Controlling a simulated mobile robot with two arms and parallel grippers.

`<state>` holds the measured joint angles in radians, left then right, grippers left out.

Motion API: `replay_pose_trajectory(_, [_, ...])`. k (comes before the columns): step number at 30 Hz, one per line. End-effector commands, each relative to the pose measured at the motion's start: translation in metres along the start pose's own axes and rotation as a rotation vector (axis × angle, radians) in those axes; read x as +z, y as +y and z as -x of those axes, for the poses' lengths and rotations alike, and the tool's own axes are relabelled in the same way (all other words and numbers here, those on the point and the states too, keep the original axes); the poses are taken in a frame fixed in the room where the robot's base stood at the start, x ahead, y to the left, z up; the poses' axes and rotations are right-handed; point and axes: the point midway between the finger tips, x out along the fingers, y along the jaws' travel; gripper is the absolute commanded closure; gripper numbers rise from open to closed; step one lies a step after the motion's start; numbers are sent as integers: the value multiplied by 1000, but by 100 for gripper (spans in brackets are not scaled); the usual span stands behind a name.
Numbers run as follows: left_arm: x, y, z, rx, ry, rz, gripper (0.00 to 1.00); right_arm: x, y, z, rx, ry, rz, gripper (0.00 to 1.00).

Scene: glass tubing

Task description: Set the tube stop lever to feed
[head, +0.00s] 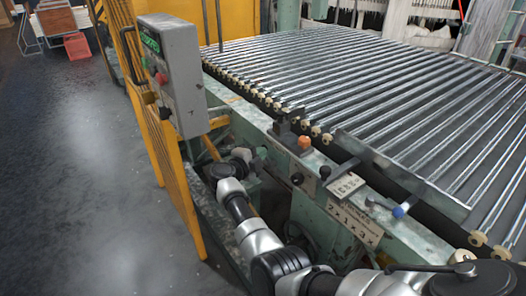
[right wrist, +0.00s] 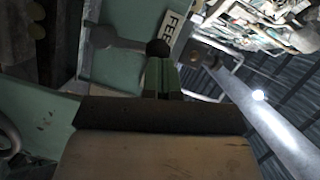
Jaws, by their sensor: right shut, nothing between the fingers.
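The lever with a black knob (head: 325,172) sticks out from the green machine's edge, beside a small white lettered plate (head: 345,187). In the right wrist view a grey lever with a black knob (right wrist: 158,48) lies just past my fingertips, beside a white plate reading "FEE" (right wrist: 169,30), its end cut off. My right gripper (head: 261,155) is at the machine's near side, left of the lever and apart from it in the head view. Its narrow green fingers (right wrist: 161,78) are shut and empty. Whether they touch the knob is unclear. My left gripper is not in view.
A blue-knobbed lever (head: 400,211), an orange knob (head: 304,142) and another black knob (head: 297,178) sit near the black-knobbed lever. A grey control box (head: 178,75) and yellow guard (head: 160,135) stand left. Glass tubes (head: 340,80) cover the bed.

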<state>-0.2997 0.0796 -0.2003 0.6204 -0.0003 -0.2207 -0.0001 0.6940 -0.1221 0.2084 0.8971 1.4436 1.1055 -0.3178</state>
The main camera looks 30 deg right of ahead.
Motion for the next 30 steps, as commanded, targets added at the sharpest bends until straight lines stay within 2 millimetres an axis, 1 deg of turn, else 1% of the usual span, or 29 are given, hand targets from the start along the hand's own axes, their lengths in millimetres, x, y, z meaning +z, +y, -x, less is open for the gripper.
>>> replay_pose_trajectory(2, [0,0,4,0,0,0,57,4,-4,-2,20,0,54,100])
replay_pose_trajectory(12, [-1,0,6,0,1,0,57,16,-4,-6,74,0,223,100])
replay_pose_trajectory(19, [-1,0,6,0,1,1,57,19,-5,-7,86,1,266,100])
replay_pose_trajectory(30, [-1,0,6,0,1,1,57,19,-5,-7,88,1,271,100])
